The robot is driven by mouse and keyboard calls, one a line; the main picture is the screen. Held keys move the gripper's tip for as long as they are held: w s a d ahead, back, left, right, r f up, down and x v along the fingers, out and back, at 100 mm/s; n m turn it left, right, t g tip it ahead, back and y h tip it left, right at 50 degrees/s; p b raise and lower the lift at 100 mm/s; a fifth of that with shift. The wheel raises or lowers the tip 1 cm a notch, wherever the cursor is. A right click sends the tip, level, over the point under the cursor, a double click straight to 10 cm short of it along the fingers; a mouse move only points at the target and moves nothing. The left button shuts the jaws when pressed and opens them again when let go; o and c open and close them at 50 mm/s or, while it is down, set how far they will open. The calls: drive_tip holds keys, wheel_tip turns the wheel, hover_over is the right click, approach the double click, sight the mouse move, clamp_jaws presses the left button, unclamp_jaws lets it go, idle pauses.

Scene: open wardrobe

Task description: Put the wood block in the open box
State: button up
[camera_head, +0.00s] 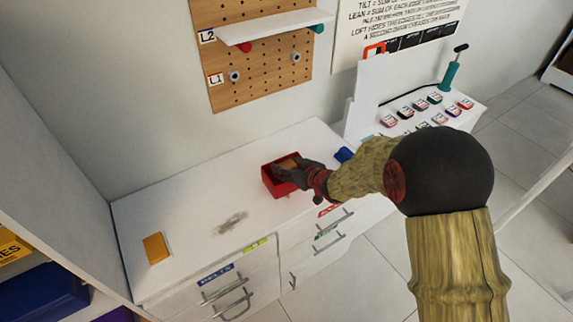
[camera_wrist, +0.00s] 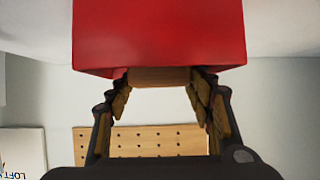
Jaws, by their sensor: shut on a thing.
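The open red box (camera_head: 268,184) stands on the white cabinet top near the wall. My gripper (camera_head: 284,172) reaches over it from the right, with its fingers at the box opening. The brown wood block (camera_head: 289,162) shows at the fingertips, over or within the opening; its depth is hard to tell. In the wrist view my gripper (camera_wrist: 162,82) is shut on the wood block (camera_wrist: 160,77), with one finger on each side. The red box wall (camera_wrist: 160,35) fills the top of that view and hides part of the block.
An orange-yellow block (camera_head: 155,248) lies at the left of the white cabinet top (camera_head: 190,205). A blue item (camera_head: 344,154) lies just right of the box. A pegboard with a shelf (camera_head: 275,26) hangs above. Several small labelled items (camera_head: 420,104) stand at the right.

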drive_tip(key=o, duration=1.2)
drive_tip(key=shift+c, duration=0.2)
drive_tip(key=shift+r+p, duration=0.35)
drive_tip(key=shift+r, duration=0.2)
drive_tip(key=s+d+r+m+h+p, duration=0.2)
drive_tip(key=s+d+r+h, duration=0.2)
drive_tip(key=s+d+r, duration=0.45)
drive_tip(key=s+d+r+m+h+p, duration=0.25)
drive_tip(key=s+d+r, duration=0.35)
drive_tip(key=d+r, duration=0.6)
drive_tip(key=s+r+m+g, duration=0.1)
drive_tip(key=s+r+g, duration=0.1)
drive_tip(key=s, duration=0.9)
drive_tip(key=s+r+m+g, duration=0.1)
drive_tip(key=s+r+g, duration=0.1)
drive_tip(key=s, duration=1)
drive_tip(key=shift+b, duration=0.35)
